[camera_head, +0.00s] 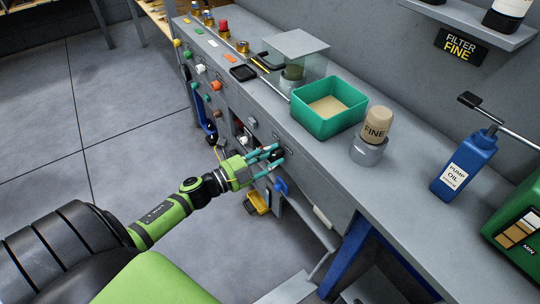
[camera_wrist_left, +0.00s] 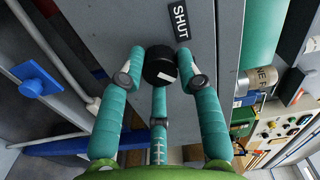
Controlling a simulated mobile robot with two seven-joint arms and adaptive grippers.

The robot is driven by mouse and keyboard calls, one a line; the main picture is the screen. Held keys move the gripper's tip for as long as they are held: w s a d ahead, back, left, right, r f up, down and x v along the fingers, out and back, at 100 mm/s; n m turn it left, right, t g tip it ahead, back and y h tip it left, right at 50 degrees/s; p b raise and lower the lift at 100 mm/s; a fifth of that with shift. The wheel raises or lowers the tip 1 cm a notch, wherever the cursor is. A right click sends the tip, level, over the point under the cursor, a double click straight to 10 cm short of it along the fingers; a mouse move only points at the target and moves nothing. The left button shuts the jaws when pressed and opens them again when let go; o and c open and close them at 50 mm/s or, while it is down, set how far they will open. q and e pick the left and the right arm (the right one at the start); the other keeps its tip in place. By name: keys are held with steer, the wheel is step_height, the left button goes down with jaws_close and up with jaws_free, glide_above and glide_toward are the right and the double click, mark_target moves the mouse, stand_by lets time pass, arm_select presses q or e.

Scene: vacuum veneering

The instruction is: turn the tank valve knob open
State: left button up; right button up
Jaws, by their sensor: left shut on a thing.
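The black round knob (camera_wrist_left: 160,64), with a white mark on its lower face, sits on a grey panel in the left wrist view. A black "SHUT" label (camera_wrist_left: 180,20) is on the panel just above and right of it. My left gripper (camera_head: 274,160) reaches the front of the grey bench in the head view. Its teal fingers also show in the left wrist view (camera_wrist_left: 160,84), closed around the knob from both sides, with a third finger below. The gripper is shut on the knob. The fingers largely hide the knob in the head view. My right gripper is not in view.
On the bench (camera_head: 420,235) stand a teal tray (camera_head: 297,115), a "FINE" jar (camera_head: 376,125) and a blue pump oil bottle (camera_head: 466,165). A blue handle (camera_head: 281,186) sits close below the gripper. Several coloured knobs line the bench front. The floor at left is clear.

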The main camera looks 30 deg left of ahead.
arm_select(q)
steer(key=o, duration=1.1)
steer(key=shift+o, duration=0.2)
steer(key=v, duration=1.2)
steer(key=shift+f, duration=0.1)
